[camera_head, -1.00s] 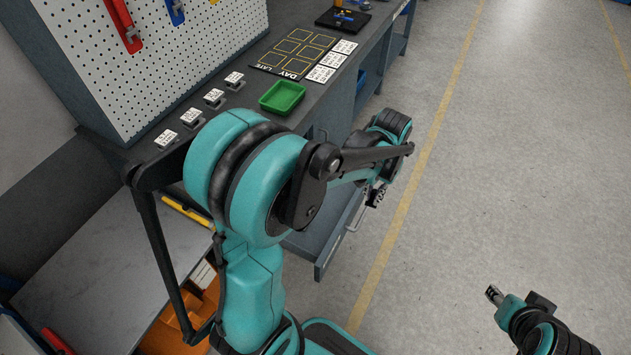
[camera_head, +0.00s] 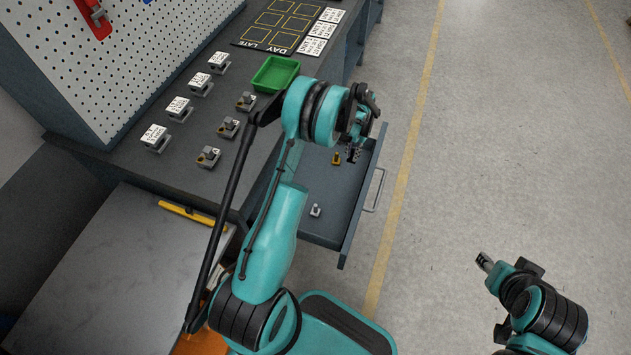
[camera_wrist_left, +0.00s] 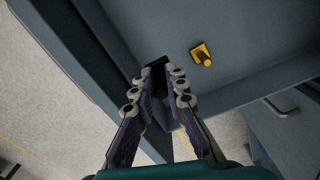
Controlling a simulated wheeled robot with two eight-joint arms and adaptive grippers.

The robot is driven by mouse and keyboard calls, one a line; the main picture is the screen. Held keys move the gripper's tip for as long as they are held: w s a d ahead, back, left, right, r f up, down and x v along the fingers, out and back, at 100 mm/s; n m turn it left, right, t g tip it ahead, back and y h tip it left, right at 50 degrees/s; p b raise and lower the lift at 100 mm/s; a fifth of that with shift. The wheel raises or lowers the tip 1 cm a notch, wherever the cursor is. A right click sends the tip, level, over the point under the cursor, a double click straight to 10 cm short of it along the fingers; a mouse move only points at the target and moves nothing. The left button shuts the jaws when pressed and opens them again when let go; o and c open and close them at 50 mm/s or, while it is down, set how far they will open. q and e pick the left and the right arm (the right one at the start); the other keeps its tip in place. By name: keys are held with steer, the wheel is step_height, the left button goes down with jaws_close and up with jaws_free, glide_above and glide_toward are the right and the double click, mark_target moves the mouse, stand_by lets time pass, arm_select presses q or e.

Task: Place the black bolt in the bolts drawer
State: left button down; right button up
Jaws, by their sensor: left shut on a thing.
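The drawer (camera_head: 350,222) stands open below the bench top. A yellow bolt (camera_head: 336,158) and a silver bolt (camera_head: 315,210) are in it. The yellow bolt also shows in the left wrist view (camera_wrist_left: 202,54). My left gripper (camera_head: 353,155) appears over the drawer, towards its far end and right of the yellow bolt. In the left wrist view, its fingers (camera_wrist_left: 155,78) are shut on the black bolt (camera_wrist_left: 157,66), which is dark and partly hidden by the fingertips. I cannot tell its height above the drawer floor. My right gripper (camera_head: 485,262) is over the floor, far from the drawer.
A green tray (camera_head: 275,74) sits on the bench near the marked mat (camera_head: 280,25). Several small grey holders with white labels (camera_head: 179,109) and other grey pieces (camera_head: 208,157) stand on the bench. A drawer handle (camera_head: 375,190) sticks out on the right. Open floor lies beyond.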

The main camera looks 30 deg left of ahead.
arm_select(q)
steer(key=s+a+f+b, duration=0.1)
steer(key=s+f, duration=0.1)
steer(key=s, duration=0.1)
steer(key=s+a+f+b, duration=0.1)
steer(key=s+a+f, duration=0.1)
steer(key=s, duration=0.1)
steer(key=s+a+f+b, duration=0.1)
steer(key=s+a+f, duration=0.1)
steer(key=s, duration=0.1)
steer(key=shift+f+b, duration=0.1)
steer(key=shift+b, duration=0.2)
step_height(320, 180, down, 4)
steer(key=shift+w+b, duration=0.1)
steer(key=shift+b, duration=0.95)
steer(key=c, duration=1.6)
jaws_free()
steer(key=shift+o, duration=0.2)
